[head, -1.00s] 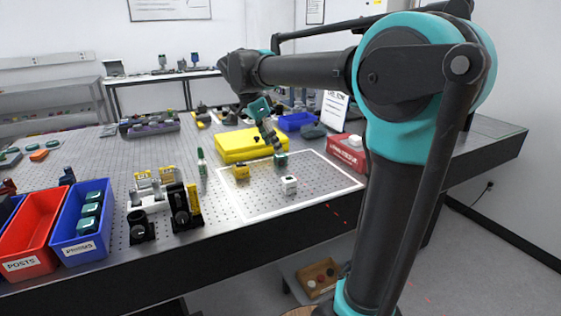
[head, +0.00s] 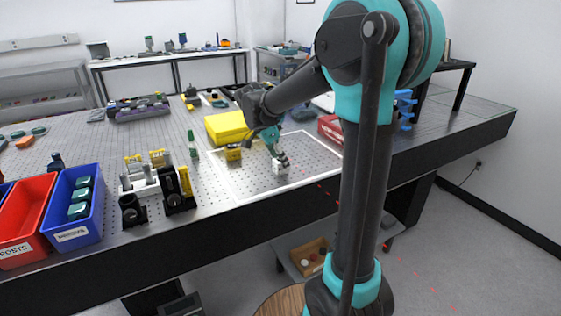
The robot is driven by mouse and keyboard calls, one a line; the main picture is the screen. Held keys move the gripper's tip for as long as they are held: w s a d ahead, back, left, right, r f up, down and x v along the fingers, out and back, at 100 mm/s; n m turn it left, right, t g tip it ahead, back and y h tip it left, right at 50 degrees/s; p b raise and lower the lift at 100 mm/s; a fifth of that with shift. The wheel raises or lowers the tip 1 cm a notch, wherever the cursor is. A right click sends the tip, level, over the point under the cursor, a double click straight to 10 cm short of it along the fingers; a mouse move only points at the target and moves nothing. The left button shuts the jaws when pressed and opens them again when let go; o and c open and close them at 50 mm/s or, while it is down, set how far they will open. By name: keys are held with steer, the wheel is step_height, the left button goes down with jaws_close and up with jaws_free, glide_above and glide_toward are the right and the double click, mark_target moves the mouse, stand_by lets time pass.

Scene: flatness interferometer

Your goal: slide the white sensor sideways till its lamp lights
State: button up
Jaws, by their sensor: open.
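The white sensor (head: 281,169) is a small white block standing inside the white-outlined area (head: 236,196) of the perforated table. My gripper (head: 280,161) points down at the sensor, with its dark fingers at the sensor's top. The fingers are open; whether they touch the sensor cannot be told at this size. They cover part of its upper side. I cannot make out the lamp or whether it is lit. A yellow block (head: 233,153) stands left of the sensor in the same area.
A yellow case (head: 227,126) lies behind the area, and a red box (head: 331,127) stands at its right. Black optic mounts (head: 178,188), a green bottle (head: 193,146), a blue bin (head: 96,222) and a red bin (head: 22,222) stand to the left. The table's front edge is close.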

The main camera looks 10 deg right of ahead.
steer(key=shift+d+f, duration=0.15)
steer(key=shift+f, duration=0.15)
jaws_close()
stand_by(0.4)
